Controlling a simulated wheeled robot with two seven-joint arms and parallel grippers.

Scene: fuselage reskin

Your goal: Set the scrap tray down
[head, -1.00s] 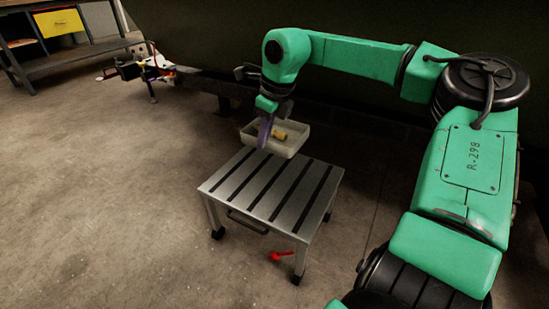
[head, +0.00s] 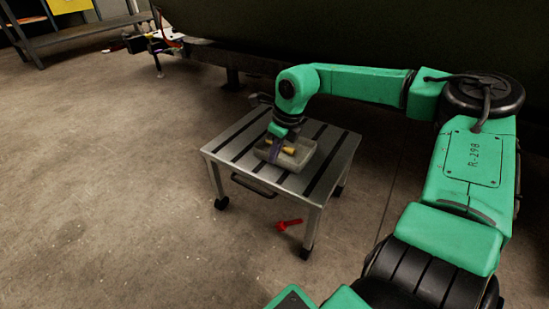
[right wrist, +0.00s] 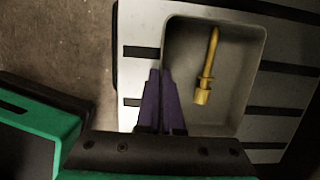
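The scrap tray (head: 311,152) is a shallow grey tray over the slotted metal top of a small wheeled table (head: 225,152). It looks level and at or very near the tabletop; I cannot tell whether it touches. A yellow tool-like piece (right wrist: 209,70) lies in it and also shows in the head view (head: 289,150). My right gripper (head: 273,154) comes down from above at the tray's near-left side. In the right wrist view its purple fingers (right wrist: 160,76) are close together, pinching the tray's side wall. My left gripper is not in view.
A red object (head: 288,224) lies on the floor under the table's front edge. A dark curved hull (head: 380,35) stands behind the table. A workbench (head: 75,35) is at the far left. The floor on the left is clear.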

